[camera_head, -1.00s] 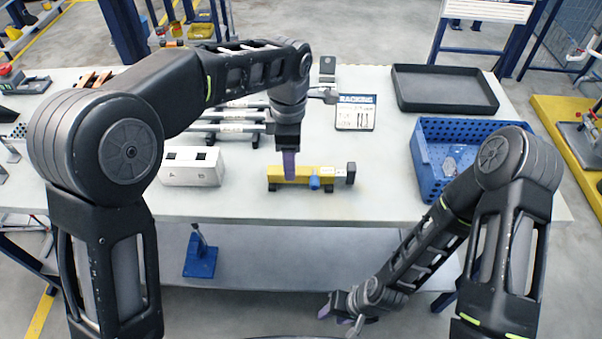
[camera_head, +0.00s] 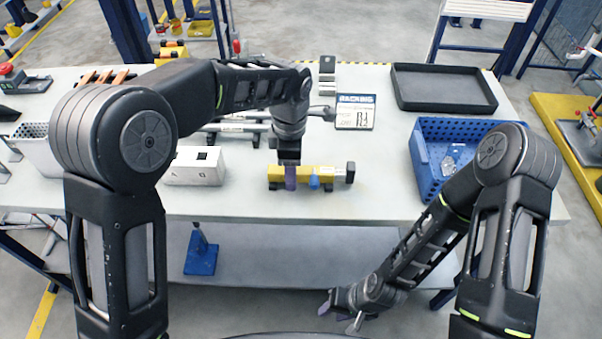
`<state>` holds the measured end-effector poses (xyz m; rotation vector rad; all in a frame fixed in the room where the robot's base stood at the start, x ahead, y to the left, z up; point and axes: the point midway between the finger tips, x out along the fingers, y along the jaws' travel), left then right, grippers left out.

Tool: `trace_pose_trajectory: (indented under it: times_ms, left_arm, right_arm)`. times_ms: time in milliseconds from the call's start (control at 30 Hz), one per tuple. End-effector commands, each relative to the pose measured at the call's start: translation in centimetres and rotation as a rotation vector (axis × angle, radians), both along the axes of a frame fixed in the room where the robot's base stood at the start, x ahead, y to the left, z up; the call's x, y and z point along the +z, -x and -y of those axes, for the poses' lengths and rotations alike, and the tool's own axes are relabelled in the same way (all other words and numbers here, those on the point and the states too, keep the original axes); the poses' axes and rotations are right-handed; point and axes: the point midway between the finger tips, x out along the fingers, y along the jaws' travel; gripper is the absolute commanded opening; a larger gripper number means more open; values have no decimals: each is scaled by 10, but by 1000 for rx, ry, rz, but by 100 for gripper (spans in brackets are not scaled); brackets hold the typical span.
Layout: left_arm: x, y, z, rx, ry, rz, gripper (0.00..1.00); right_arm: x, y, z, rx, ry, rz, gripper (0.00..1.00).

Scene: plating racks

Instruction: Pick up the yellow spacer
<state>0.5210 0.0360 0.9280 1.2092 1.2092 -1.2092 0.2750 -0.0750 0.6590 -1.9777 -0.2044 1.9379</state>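A yellow bar-shaped piece (camera_head: 275,175), the only clear match for the yellow spacer, lies across the front part of the table (camera_head: 380,203). A blue knob (camera_head: 314,182) and a dark end block (camera_head: 350,173) sit at its right part. My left gripper (camera_head: 290,178) points down at the bar, left of the blue knob, and its purple finger hides part of the yellow. I see the fingers edge-on, so I cannot tell their gap or whether they touch the bar. My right gripper (camera_head: 340,310) hangs low in front of the table, its fingers apart and empty.
A white block with dark slots (camera_head: 196,167) stands left of the bar. A blue perforated crate (camera_head: 428,180) is at the right, with a black tray (camera_head: 443,88) behind it. A printed sign (camera_head: 354,112) and metal rods (camera_head: 232,128) lie behind the bar. A blue fixture (camera_head: 201,258) sits below.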

Motion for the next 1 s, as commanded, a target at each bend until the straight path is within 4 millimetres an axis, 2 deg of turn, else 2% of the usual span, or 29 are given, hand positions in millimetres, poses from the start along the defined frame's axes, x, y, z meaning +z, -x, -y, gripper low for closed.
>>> trace_pose_trajectory:
  times_ms: [733,1000]
  left_arm:
    - [-5,0,0,0,0,0,55]
    - [-5,0,0,0,0,0,34]
  right_arm:
    - [-4,0,0,0,0,0,36]
    - [-4,0,0,0,0,0,36]
